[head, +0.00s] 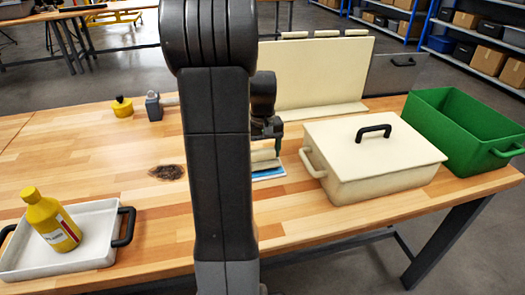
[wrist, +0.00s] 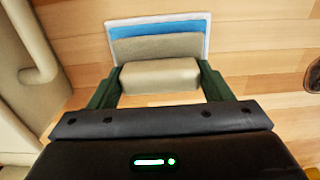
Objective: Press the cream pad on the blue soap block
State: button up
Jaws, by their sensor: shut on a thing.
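The cream pad (wrist: 160,75) is held between the green fingers of my gripper (wrist: 160,88) in the wrist view. A flat tan part (wrist: 155,48) shows just beyond its raised block. The blue soap block (wrist: 155,29) lies beyond and partly under the pad, with a white border (wrist: 207,33) around it. In the head view the pad (head: 262,155) sits over the blue block (head: 268,173), beside the cream lidded box. My gripper (head: 266,140) is partly hidden there by my arm. I cannot tell whether pad and block touch.
A cream lidded box (head: 375,165) stands close on the right, with a green bin (head: 465,130) beyond. A cream upright panel (head: 325,72) is behind. A white tray (head: 95,250) holds a yellow bottle (head: 50,222).

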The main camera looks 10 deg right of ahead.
aim_at(262, 150)
jog(key=shift+f, duration=0.7)
dwell(1.3)
jog(key=shift+r, duration=0.1)
notch_tip(262, 150, up, 7)
jog(key=p, duration=0.5)
dwell(0.3)
dwell(0.4)
